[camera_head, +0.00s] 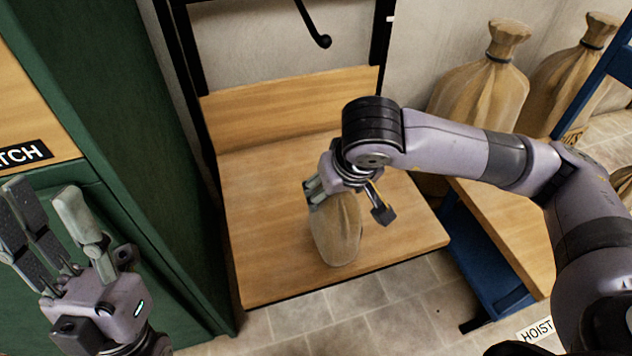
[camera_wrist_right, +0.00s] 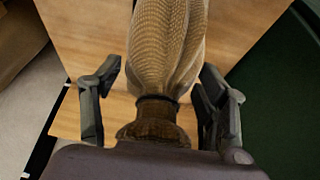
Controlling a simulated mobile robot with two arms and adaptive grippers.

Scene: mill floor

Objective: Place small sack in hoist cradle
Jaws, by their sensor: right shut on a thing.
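The small tan sack (camera_head: 338,232) hangs neck up below my right gripper (camera_head: 325,185), which is shut on it. The right wrist view shows the sack (camera_wrist_right: 166,45) with its dark tie and bunched neck between the two fingers of the right gripper (camera_wrist_right: 158,105). The hoist cradle is a wooden seat (camera_head: 270,265) with a wooden back board and black uprights. The sack is over the middle of the seat; I cannot tell whether its bottom touches the wood. My left gripper (camera_head: 55,225) is open and empty at the lower left, in front of the green cabinet.
A black hook (camera_head: 322,41) hangs above the cradle. The green cabinet (camera_head: 120,110) stands close on the left. Large tied sacks (camera_head: 482,90) stand at the back right, by a blue-framed wooden bench (camera_head: 500,235). Grey tiled floor (camera_head: 370,310) is bare in front.

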